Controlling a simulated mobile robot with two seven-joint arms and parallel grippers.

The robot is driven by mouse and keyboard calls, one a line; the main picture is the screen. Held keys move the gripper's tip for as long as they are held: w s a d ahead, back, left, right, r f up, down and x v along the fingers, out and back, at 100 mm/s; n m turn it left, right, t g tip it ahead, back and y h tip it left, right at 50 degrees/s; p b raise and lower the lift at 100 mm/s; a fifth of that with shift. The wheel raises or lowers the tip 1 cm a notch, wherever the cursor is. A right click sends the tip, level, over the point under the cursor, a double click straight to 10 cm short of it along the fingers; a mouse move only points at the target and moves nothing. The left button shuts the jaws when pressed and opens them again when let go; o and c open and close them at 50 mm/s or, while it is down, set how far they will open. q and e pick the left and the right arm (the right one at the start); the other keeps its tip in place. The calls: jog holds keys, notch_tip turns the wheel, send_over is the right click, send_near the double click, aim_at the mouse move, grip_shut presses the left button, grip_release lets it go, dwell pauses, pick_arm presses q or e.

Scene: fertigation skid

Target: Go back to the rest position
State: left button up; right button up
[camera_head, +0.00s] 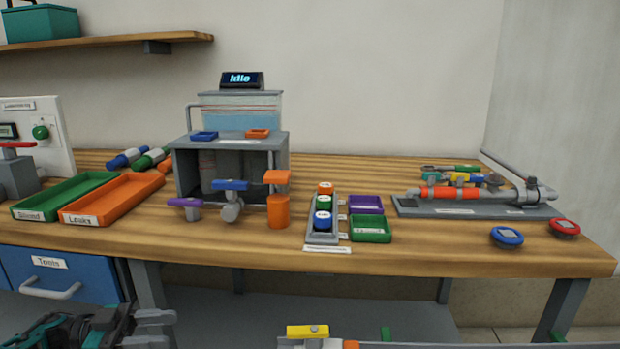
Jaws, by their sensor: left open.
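My left gripper (152,329) is at the bottom left corner, below and in front of the workbench (240,255). Its two grey fingers are apart and nothing shows between them. It is near the blue drawer (65,275) labelled Tools and is clear of the things on the bench top. My right gripper is not in view.
The bench holds a green tray (62,196), an orange tray (112,199), a grey skid stand (185,170) with a tank, a bottle rack (322,236) and a pipe assembly (480,210). A yellow-topped part (307,331) shows low in front.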

pick_arm(q)
jog(key=w+d+f+n+t+y, duration=0.3)
jog(key=d+n+t+y, duration=0.3)
jog(key=d+t, duration=0.6)
jog(key=s+a+f+n+g+y, duration=0.2)
jog(key=s+n+g+y, duration=0.15)
jog(key=s, duration=0.65)
jog(key=s+a+f+n+g+y, duration=0.25)
jog(key=s+g+y, duration=0.2)
jog(key=s, duration=0.55)
jog(key=s+a+f+n+g+y, duration=0.1)
jog(key=s+f+n+g+y, duration=0.2)
jog(key=s, duration=0.7)
jog(key=w+d+f+t+h, duration=0.2)
jog(key=w+d+f+t, duration=0.1)
jog(key=w+d+t, duration=0.5)
jog(key=a+r+y+p, duration=0.1)
jog(key=a+r+p, duration=0.4)
jog(key=r+p, duration=0.7)
jog(key=p, duration=0.5)
jog(key=shift+g, duration=0.4)
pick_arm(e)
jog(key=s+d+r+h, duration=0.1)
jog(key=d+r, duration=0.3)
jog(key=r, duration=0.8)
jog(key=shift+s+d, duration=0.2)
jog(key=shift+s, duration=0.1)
